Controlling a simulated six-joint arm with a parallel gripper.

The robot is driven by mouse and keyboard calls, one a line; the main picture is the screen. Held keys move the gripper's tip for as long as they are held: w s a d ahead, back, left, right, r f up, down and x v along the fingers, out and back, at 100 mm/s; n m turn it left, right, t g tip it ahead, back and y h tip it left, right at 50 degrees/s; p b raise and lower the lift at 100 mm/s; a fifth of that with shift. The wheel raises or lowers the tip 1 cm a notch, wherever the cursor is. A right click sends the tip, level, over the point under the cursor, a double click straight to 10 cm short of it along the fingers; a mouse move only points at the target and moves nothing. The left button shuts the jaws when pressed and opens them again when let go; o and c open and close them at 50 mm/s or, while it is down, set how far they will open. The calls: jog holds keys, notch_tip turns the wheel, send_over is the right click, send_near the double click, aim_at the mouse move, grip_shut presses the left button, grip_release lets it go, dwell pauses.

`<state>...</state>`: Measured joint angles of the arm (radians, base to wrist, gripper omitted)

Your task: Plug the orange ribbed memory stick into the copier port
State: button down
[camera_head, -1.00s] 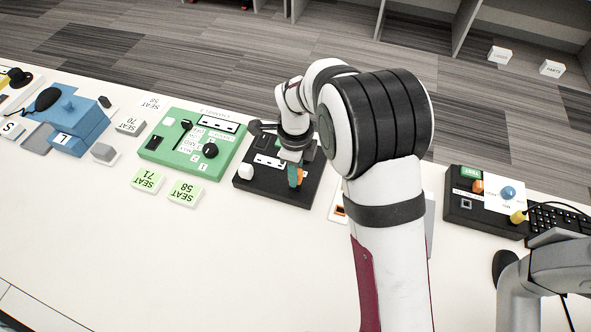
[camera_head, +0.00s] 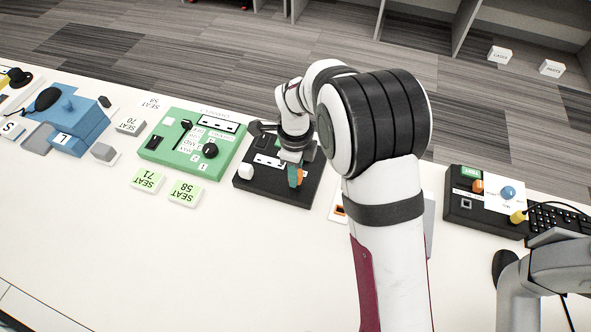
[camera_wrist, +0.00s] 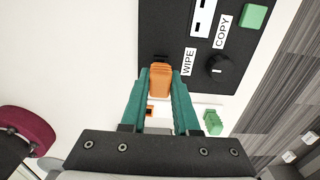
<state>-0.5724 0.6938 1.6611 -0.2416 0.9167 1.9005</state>
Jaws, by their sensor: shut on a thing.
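My gripper (camera_wrist: 159,95) has teal fingers and is shut on the orange ribbed memory stick (camera_wrist: 159,80). The stick also shows in the head view (camera_head: 300,176), partly hidden by the fingers. The black copier panel (camera_wrist: 165,18) carries WIPE and COPY labels, and it lies under the gripper in the head view (camera_head: 262,186). A dark port (camera_wrist: 160,57) sits at the panel's near edge, right ahead of the stick's tip. I cannot tell whether the tip is inside the port or only close to it.
The panel has a black knob (camera_wrist: 219,67), a green button (camera_wrist: 254,16) and a white slotted strip (camera_wrist: 203,15). A green panel (camera_head: 190,145) stands to the left, and another black box (camera_head: 485,207) to the right. The front of the white table (camera_head: 200,265) is clear.

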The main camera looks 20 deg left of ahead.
jog(key=shift+f, duration=0.85)
jog(key=c, duration=0.6)
grip_release()
notch_tip(320, 180, up, 16)
jog(key=shift+f, duration=0.15)
jog(key=s+d+r+n, duration=0.3)
jog(key=s+d+r, duration=0.15)
jog(key=d, duration=0.45)
jog(key=s+d+f+n, duration=0.1)
jog(key=s+d+n, duration=0.2)
jog(key=s, duration=0.3)
jog(key=s+d+f+n+y, duration=0.1)
jog(key=s+d+n, duration=0.2)
jog(key=s, duration=0.3)
jog(key=s+d+f+n, duration=0.1)
jog(key=s+d+n, duration=0.2)
jog(key=s+d, duration=0.2)
jog(key=shift+s+f+y, duration=0.2)
jog(key=shift+s, duration=0.35)
jog(key=shift+s+f+y, duration=0.15)
jog(key=shift+s+y, duration=0.05)
jog(key=shift+s, duration=0.35)
